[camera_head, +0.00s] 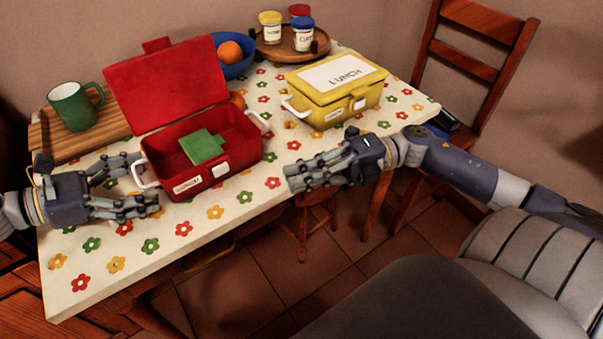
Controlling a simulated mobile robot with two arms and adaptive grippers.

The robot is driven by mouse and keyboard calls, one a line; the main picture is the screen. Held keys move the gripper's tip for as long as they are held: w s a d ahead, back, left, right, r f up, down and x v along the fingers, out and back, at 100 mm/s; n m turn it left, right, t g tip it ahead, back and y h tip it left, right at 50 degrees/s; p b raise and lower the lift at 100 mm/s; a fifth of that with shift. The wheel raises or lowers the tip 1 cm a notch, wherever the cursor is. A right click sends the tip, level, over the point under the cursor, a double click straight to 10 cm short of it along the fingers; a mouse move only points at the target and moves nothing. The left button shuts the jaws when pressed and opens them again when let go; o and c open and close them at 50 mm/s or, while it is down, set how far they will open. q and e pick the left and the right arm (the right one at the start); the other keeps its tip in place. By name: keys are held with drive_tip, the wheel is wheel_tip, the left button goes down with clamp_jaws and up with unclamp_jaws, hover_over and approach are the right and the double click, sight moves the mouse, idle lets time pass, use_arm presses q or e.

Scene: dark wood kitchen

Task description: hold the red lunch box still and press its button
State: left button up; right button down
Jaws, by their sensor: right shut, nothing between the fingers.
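The red lunch box (240,165) stands on the table with its lid (168,85) raised at the back. A green block-like item (202,146) lies inside it. A small white square (221,169), which looks like its button, is on the front wall, right of a white label. White handles are on both sides. My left gripper (147,184) is open at the box's left end, with its fingers spread on either side of the left handle; contact is unclear. My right gripper (289,178) is shut and empty, to the right of the box's front and apart from it.
A yellow lunch box (320,112) stands closed behind my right gripper. A green mug (72,106) is on a wooden board (52,146) at the left. A blue bowl with an orange (230,50) and a round tray (280,55) with jars are at the back. The front tabletop is clear.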

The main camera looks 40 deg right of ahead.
idle(0.3)
use_arm(q)
drive_tip(key=v, duration=1.2)
drive_tip(key=shift+s, duration=0.1)
